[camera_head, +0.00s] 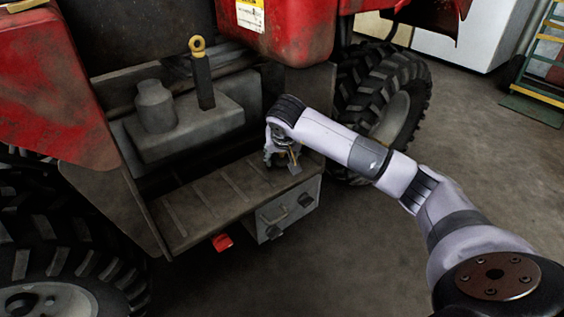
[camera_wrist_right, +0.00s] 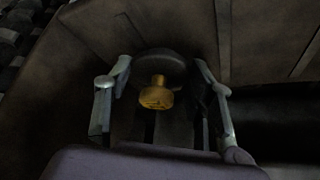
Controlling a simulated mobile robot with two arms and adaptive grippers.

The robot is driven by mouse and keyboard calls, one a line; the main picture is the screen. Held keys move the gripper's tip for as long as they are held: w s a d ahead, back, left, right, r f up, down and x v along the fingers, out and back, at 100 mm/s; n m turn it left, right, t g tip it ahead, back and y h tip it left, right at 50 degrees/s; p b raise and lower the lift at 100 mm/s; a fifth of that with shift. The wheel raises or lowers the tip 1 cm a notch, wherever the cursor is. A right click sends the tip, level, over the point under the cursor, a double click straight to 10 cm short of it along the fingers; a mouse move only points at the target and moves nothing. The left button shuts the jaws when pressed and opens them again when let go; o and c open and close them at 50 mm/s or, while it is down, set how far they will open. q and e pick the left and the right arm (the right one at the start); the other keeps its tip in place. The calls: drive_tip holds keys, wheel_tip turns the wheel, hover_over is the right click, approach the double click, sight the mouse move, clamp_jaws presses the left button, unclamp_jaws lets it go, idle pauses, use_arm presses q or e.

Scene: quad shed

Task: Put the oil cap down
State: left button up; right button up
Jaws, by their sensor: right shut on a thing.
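The oil cap (camera_wrist_right: 157,98) shows in the right wrist view as a yellow knob in front of a dark round disc, between my right gripper's fingers. My right gripper (camera_head: 287,161) is shut on it, pointing down over the right end of the ribbed metal step (camera_head: 205,201) at the back of the red quad. In the head view the gripper mostly hides the cap. Whether the cap touches the step cannot be told. My left gripper is not in view.
A grey engine block carries a bottle-shaped neck (camera_head: 155,107) and an upright dark post with a yellow ring (camera_head: 197,44). Large tyres (camera_head: 385,95) stand on both sides. A grey box (camera_head: 284,212) and a red part (camera_head: 222,242) sit below the step. Open floor lies to the right.

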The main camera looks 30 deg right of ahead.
drive_tip(key=shift+f, duration=0.15)
drive_tip(key=shift+f, duration=0.4)
drive_tip(key=o, duration=1.1)
drive_tip(key=shift+c, duration=0.2)
drive_tip(key=shift+r, duration=0.1)
